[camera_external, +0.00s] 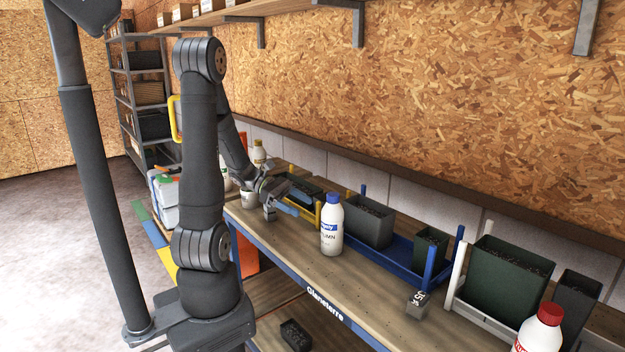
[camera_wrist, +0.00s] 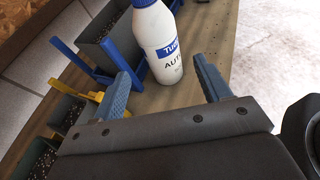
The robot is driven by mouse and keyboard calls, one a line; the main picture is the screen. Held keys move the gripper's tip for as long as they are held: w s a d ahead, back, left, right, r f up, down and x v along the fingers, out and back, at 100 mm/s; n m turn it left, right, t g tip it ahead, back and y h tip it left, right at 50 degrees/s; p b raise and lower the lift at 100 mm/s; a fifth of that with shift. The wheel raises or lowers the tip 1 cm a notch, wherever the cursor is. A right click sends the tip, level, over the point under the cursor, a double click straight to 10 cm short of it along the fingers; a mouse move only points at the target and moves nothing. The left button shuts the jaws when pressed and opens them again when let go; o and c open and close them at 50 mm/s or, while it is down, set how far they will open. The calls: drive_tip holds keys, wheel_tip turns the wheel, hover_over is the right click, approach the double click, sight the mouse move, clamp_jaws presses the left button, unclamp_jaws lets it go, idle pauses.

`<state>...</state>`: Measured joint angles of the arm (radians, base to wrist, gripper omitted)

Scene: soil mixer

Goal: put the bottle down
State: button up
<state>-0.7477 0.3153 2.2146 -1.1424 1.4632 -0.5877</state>
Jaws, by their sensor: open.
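A white bottle with a blue cap and blue label (camera_external: 331,226) stands upright on the wooden bench (camera_external: 290,240), in front of the blue rack. It also shows in the wrist view (camera_wrist: 158,42), beyond my fingertips and roughly between them. My gripper (camera_external: 284,204) is to the left of the bottle, low over the bench. In the wrist view its two blue fingers (camera_wrist: 166,80) are spread apart with nothing between them. The bottle's top is cut off in the wrist view.
A blue rack (camera_external: 398,245) holds dark soil pots behind the bottle. A yellow rack (camera_external: 318,212) is behind my gripper. A white cup (camera_external: 248,198) stands to its left. A red-capped bottle (camera_external: 541,330) and a small marked block (camera_external: 417,304) are to the right. The bench front is mostly clear.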

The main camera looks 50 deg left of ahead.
sight(337, 230)
drive_tip(key=f+h, duration=0.1)
drive_tip(key=f, duration=0.2)
drive_tip(key=f+t+h, duration=0.1)
drive_tip(key=shift+d+f+h, duration=0.3)
drive_tip(key=shift+f, duration=0.05)
drive_tip(key=shift+w+d+f+t+h, duration=0.15)
drive_tip(key=shift+f+t+h, duration=0.25)
drive_tip(key=shift+f, duration=0.45)
drive_tip(key=x, duration=0.5)
drive_tip(key=shift+w+d, duration=0.1)
drive_tip(key=shift+d, duration=0.2)
drive_tip(key=shift+w+x, duration=0.2)
drive_tip(key=shift+x, duration=2.95)
drive_tip(key=shift+a, duration=0.15)
drive_tip(key=c, duration=1.3)
drive_tip(key=shift+r, duration=0.15)
